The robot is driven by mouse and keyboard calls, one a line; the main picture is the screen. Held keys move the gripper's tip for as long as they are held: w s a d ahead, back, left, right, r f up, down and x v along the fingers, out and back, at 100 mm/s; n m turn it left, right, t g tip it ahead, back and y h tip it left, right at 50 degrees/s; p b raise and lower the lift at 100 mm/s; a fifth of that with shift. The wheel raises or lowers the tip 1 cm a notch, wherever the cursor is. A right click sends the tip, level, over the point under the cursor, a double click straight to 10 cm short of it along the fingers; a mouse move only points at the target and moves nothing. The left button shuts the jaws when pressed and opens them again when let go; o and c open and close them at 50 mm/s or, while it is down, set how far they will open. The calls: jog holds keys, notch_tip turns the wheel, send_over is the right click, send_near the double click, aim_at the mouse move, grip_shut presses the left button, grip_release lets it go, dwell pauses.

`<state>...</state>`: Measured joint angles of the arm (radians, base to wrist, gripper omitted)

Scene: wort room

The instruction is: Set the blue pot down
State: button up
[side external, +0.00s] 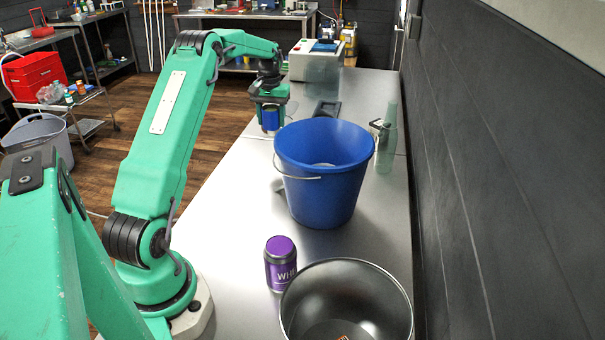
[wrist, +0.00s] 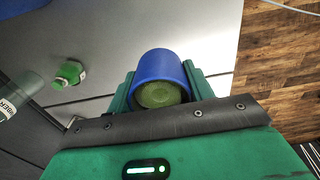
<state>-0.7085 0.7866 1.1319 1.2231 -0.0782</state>
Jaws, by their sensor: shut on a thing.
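The blue pot (side external: 270,120) is a small blue cylinder near the left edge of the steel table (side external: 240,190), behind the big blue bucket. My gripper (side external: 270,106) is shut on it from above. In the wrist view the blue pot (wrist: 158,64) sits between the two green fingers, with a dull greenish round end facing the camera. I cannot tell whether its base touches the table or hangs just above it.
A large blue bucket (side external: 322,185) stands in front of the pot. A purple can (side external: 280,265) and a metal bowl (side external: 345,300) stand nearer. A green bottle (side external: 386,150) is by the dark wall. A white machine (side external: 315,62) stands behind. Wooden floor lies beyond the table's left edge.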

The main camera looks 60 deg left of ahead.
jog(key=shift+a, duration=0.1)
send_over(248, 147)
notch_tip(248, 147, down, 7)
jog(key=shift+w+a, duration=0.1)
jog(key=shift+w, duration=0.05)
jog(key=shift+f, duration=0.1)
jog(key=shift+f, duration=1.9)
jog(key=shift+f, duration=0.1)
jog(key=o, duration=1)
jog(key=shift+o, duration=0.2)
